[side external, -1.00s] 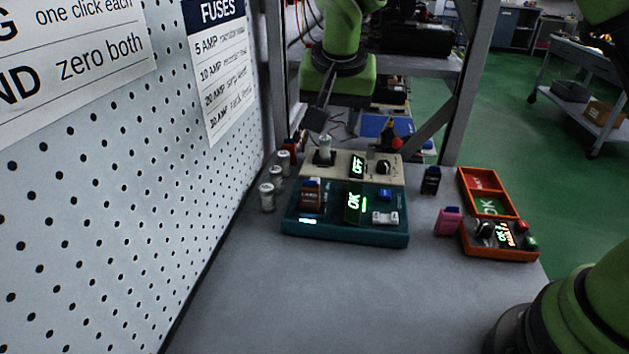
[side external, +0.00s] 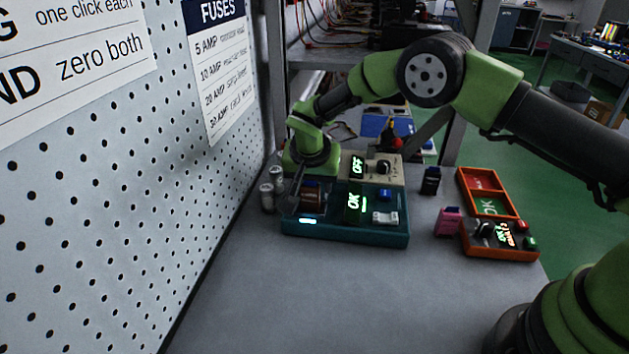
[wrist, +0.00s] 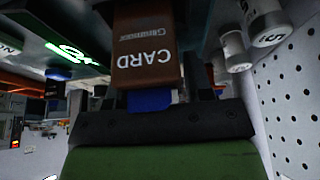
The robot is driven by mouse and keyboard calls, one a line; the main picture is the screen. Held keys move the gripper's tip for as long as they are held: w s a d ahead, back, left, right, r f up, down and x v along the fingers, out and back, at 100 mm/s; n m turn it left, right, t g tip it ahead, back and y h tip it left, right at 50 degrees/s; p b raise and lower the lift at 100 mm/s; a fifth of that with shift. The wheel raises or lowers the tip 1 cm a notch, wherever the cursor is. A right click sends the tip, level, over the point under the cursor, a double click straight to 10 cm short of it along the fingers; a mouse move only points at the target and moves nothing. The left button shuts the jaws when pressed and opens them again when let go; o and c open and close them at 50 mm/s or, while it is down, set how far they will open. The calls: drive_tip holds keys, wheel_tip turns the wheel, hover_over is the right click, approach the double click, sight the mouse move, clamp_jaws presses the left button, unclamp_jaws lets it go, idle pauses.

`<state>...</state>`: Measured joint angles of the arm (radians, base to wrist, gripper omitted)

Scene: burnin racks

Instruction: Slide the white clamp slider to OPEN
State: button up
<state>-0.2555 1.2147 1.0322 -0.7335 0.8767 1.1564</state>
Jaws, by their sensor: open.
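The white clamp slider appears to be the small white piece (side external: 385,218) at the front right of the teal unit (side external: 350,235). A brown card (side external: 312,198) with a blue end stands at the unit's left; it also shows in the wrist view (wrist: 147,55), with its blue end (wrist: 150,99) toward my gripper. My gripper (side external: 299,190) is low over the left part of the unit, away from the white piece. In the wrist view my gripper (wrist: 150,85) is open, with its fingers on either side of the card; contact cannot be told.
A green OK display (side external: 354,203) and a blue button (side external: 385,194) are on the teal unit. A beige unit reading OFF (side external: 385,179) stands behind. White cylinders (side external: 267,196) stand at left. A pink block (side external: 448,222) and orange tray (side external: 480,180) are right. The front table is clear.

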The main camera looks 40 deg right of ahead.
drive_tip(key=shift+d+f, duration=0.1)
drive_tip(key=shift+f, duration=0.15)
clamp_jaws()
drive_tip(key=shift+w+d, duration=1.4)
drive_tip(key=shift+w, duration=0.05)
unclamp_jaws()
drive_tip(key=shift+r, duration=0.1)
